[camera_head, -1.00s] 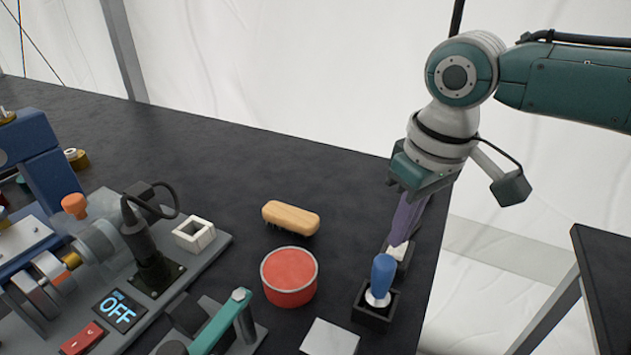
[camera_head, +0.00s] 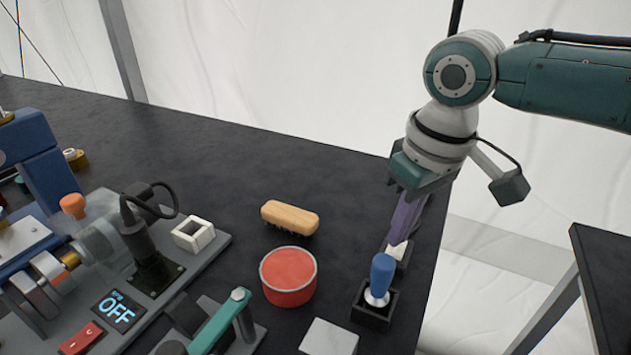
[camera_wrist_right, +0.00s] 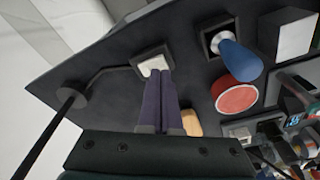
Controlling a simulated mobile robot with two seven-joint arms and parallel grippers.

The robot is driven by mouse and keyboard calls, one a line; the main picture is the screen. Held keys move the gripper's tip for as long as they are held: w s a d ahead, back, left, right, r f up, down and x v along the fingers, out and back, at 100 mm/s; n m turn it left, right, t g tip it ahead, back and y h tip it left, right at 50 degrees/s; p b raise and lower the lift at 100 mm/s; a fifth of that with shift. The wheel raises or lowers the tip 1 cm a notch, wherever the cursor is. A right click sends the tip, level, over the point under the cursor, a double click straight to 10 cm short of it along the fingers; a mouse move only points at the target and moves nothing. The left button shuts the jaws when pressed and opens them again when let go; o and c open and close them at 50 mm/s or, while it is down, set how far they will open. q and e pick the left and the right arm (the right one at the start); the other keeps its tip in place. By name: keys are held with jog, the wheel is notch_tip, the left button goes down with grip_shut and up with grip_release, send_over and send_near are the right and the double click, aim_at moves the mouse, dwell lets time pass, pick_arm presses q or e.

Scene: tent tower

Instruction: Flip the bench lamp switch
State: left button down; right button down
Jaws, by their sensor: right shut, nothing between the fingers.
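The lamp switch (camera_head: 398,250) is a white rocker in a dark box near the right edge of the bench, partly hidden by my fingers. In the right wrist view the switch (camera_wrist_right: 153,66) sits at the fingertips, and a dark cord runs from it to a round base with a black pole (camera_wrist_right: 55,130). My right gripper (camera_head: 399,238) points down with its purple fingers together and empty. The fingertips are at the rocker; I cannot tell whether they touch it. My left gripper is not in view.
A blue-handled lever (camera_head: 382,272) in a black box stands just in front of the switch. A red round tin (camera_head: 288,277), a wooden brush (camera_head: 290,217) and a white-topped block (camera_head: 330,338) are nearby.

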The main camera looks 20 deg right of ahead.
aim_at(396, 252)
jog(key=shift+f, duration=0.4)
dwell(0.6)
jog(key=shift+f+b, duration=0.5)
jog(key=shift+r, duration=0.1)
notch_tip(396, 252, up, 7)
jog(key=p, duration=0.8)
dwell(0.4)
